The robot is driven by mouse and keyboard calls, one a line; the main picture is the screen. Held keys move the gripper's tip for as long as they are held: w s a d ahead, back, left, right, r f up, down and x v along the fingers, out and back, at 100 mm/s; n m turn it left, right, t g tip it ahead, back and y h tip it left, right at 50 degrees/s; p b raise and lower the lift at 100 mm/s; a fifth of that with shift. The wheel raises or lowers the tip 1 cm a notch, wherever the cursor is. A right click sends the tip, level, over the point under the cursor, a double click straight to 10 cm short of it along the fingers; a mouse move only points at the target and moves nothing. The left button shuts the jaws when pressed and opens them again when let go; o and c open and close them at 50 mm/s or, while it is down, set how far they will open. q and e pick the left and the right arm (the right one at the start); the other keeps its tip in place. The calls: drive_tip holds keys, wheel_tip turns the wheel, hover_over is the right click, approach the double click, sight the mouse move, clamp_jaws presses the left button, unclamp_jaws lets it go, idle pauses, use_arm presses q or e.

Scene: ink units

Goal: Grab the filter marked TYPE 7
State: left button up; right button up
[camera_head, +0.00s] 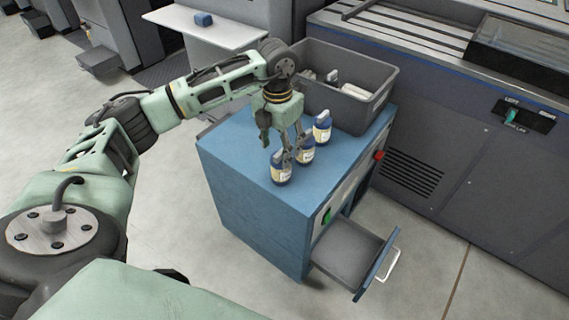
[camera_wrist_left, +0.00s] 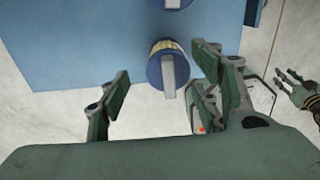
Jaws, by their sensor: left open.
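Three blue canisters with cream label bands and pale tops stand in a row on the blue cabinet top: a front one (camera_head: 281,168), a middle one (camera_head: 306,150) and a back one (camera_head: 322,127). No label text is readable, so I cannot tell which is TYPE 7. My left gripper (camera_head: 283,145) is open and empty above the front end of the row. In the left wrist view, one canister (camera_wrist_left: 167,66) shows between the spread fingers (camera_wrist_left: 163,78), not gripped. Another canister (camera_wrist_left: 172,3) is cut off at the top edge. My right gripper (camera_wrist_left: 290,80) shows small at the right edge there.
A grey bin (camera_head: 345,82) with pale items stands at the back of the blue cabinet (camera_head: 238,152). An open drawer (camera_head: 350,256) sticks out at its front right. A dark machine (camera_head: 450,130) stands behind. A white shelf (camera_head: 210,30) holds a small blue block (camera_head: 203,19).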

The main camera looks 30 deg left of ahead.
sight(279, 164)
use_arm(q)
drive_tip(key=shift+s+d+f, duration=0.1)
drive_tip(key=shift+s+f, duration=0.15)
drive_tip(key=shift+f, duration=0.55)
wheel_tip(279, 164, down, 4)
drive_tip(key=shift+d+f, duration=0.15)
drive_tip(key=shift+f, duration=0.2)
drive_tip(key=shift+c, duration=1)
drive_tip(key=c, duration=1)
use_arm(e)
drive_tip(key=shift+w+r, duration=0.2)
drive_tip(key=shift+r, duration=0.6)
